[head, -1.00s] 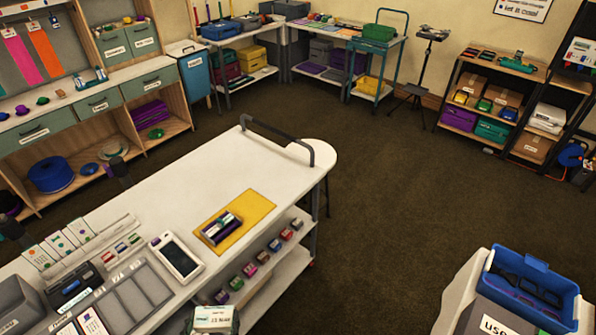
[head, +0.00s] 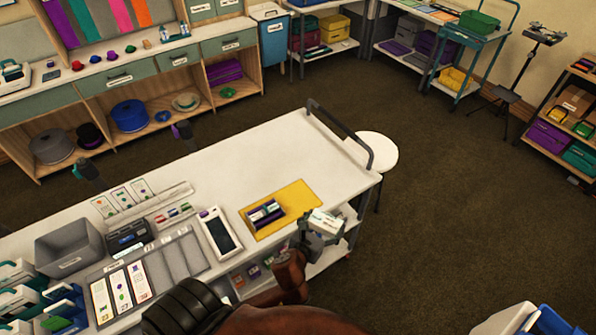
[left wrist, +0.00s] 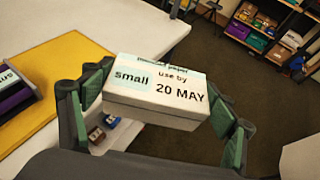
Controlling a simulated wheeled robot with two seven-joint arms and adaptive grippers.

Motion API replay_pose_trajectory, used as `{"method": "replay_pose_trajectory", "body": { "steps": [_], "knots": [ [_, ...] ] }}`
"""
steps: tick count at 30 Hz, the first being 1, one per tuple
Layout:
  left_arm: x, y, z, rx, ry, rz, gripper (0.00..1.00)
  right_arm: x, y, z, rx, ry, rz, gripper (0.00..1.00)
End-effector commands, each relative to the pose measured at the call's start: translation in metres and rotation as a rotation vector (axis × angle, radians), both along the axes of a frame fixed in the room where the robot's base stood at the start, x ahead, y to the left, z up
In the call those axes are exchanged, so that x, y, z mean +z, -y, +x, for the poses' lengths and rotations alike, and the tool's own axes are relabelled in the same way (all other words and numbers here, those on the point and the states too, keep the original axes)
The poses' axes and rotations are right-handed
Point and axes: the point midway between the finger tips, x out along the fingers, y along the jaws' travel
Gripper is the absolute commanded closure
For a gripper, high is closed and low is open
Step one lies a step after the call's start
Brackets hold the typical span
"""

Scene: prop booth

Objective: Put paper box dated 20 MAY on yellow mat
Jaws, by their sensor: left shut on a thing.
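My left gripper (head: 320,236) is shut on a white paper box (head: 328,222). In the left wrist view the paper box (left wrist: 152,92) reads "small", "use by" and "20 MAY", and sits between the green-padded fingers (left wrist: 157,115). The yellow mat (head: 299,195) lies on the white bench, left of the held box; it also shows in the left wrist view (left wrist: 70,55). The box is off the mat, by the bench's near edge. A dark holder with purple and white boxes (head: 265,215) stands on the mat's left part. My right gripper is not in view.
A phone-like device (head: 220,233) lies left of the mat. A dark rail (head: 340,133) stands at the bench's far end, beside a round white stool (head: 378,150). Small boxes (head: 252,271) sit on the shelf below. The mat's right part is bare.

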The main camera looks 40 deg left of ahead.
Motion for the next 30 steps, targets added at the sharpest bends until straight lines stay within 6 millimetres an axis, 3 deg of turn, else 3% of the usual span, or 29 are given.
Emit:
{"method": "replay_pose_trajectory", "body": {
  "steps": [1,4,9,15,23,30],
  "knots": [
    [0.023,-0.016,0.014,0.03,0.004,-0.001,0.6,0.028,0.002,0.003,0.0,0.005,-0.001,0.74],
    [0.035,-0.049,0.035,0.087,0.002,-0.003,0.6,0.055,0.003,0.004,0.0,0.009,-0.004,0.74],
    [0.047,-0.104,0.057,0.184,-0.003,-0.003,0.6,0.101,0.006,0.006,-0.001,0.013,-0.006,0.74],
    [0.044,-0.152,0.067,0.277,-0.004,-0.006,0.6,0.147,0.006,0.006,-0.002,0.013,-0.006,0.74],
    [0.03,-0.176,0.066,0.336,-0.003,-0.004,0.6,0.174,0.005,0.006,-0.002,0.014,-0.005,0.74],
    [0.014,-0.178,0.065,0.34,0.0,-0.001,0.6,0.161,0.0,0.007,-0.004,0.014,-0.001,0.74]
  ]
}}
